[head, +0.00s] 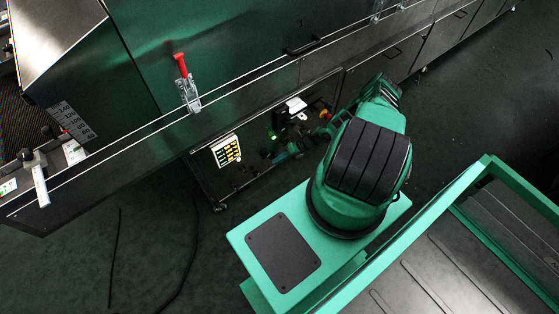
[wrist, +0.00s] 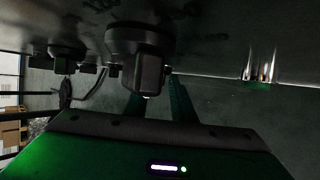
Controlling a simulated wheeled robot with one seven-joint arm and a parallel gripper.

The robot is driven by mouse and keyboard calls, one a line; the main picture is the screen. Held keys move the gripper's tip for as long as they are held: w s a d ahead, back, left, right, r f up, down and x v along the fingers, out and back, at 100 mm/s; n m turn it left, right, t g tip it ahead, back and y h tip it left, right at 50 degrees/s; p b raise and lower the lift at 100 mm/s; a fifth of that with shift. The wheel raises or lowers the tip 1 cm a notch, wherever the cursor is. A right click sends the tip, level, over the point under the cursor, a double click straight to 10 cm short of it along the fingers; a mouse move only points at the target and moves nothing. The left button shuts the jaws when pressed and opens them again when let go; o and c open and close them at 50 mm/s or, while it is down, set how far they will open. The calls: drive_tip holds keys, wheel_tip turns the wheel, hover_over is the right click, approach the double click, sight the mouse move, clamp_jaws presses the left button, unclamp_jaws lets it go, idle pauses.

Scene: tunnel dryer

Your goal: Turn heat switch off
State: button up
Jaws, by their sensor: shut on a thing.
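A large black rotary knob (wrist: 148,72) with a raised grip bar sits on the dark panel in the wrist view. It appears to be the heat switch, but its label is too dark to read. My gripper (wrist: 154,100) is at this knob, its two green fingers closed on the bar. In the head view my gripper (head: 283,153) is at the low control panel of the dryer, largely hidden by dark parts and my arm. The knob cannot be made out there.
A smaller dark knob (wrist: 66,54) and two shiny metal cylinders (wrist: 260,66) flank the large knob. A keypad with yellow buttons (head: 226,151) is left of my gripper. A red-handled clamp (head: 185,82) is above on the dryer.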

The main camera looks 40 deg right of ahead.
drive_tip(key=shift+h, duration=0.6)
drive_tip(key=o, duration=0.7)
drive_tip(key=v, duration=1)
drive_tip(key=shift+s+d+r, duration=0.1)
drive_tip(key=shift+d+r, duration=0.05)
drive_tip(key=shift+r, duration=0.2)
